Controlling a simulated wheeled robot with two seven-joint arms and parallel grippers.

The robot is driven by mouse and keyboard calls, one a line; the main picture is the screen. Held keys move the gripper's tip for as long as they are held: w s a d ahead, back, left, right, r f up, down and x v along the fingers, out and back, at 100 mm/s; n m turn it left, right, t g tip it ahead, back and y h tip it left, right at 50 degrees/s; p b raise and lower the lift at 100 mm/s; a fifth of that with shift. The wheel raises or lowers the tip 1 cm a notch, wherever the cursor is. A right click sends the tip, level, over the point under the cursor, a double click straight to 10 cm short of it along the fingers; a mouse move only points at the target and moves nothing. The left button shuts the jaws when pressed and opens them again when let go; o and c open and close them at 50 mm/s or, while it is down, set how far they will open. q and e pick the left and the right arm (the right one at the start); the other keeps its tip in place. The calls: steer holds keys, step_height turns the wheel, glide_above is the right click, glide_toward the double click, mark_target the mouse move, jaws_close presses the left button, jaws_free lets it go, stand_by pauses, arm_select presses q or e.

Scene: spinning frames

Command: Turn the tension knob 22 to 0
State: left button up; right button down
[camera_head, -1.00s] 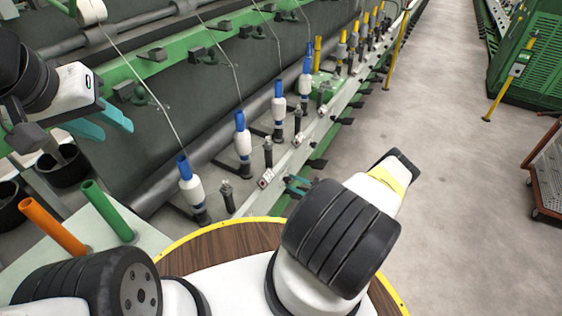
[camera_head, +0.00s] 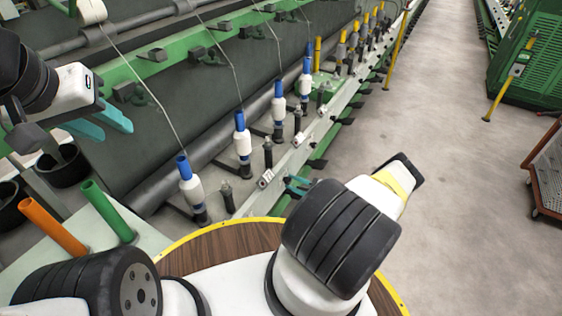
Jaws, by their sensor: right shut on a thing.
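The spinning frame's green-and-pale rail carries small white tension units, one of them a white box (camera_head: 265,178) just left of my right gripper. My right gripper (camera_head: 296,186), with teal fingers, is at the rail's aisle side, partly hidden behind my own wrist. It is shut on a small part there, which I take to be the tension knob; the knob and its number are too small and covered to read. My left gripper (camera_head: 108,122) is open and empty at the upper left, above the frame and away from the rail.
White bobbins with blue tops (camera_head: 242,140) stand in a row behind the rail, with threads running up. Orange (camera_head: 52,226) and green (camera_head: 107,212) tubes stand at lower left. The aisle floor (camera_head: 450,120) is clear; a brown cart (camera_head: 548,175) stands at the right.

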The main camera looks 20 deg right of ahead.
steer(key=c, duration=1.1)
jaws_free()
steer(key=shift+o, duration=0.2)
steer(key=shift+s+d, duration=0.1)
steer(key=v, duration=0.7)
steer(key=shift+s+d, duration=0.15)
steer(key=shift+s, duration=0.1)
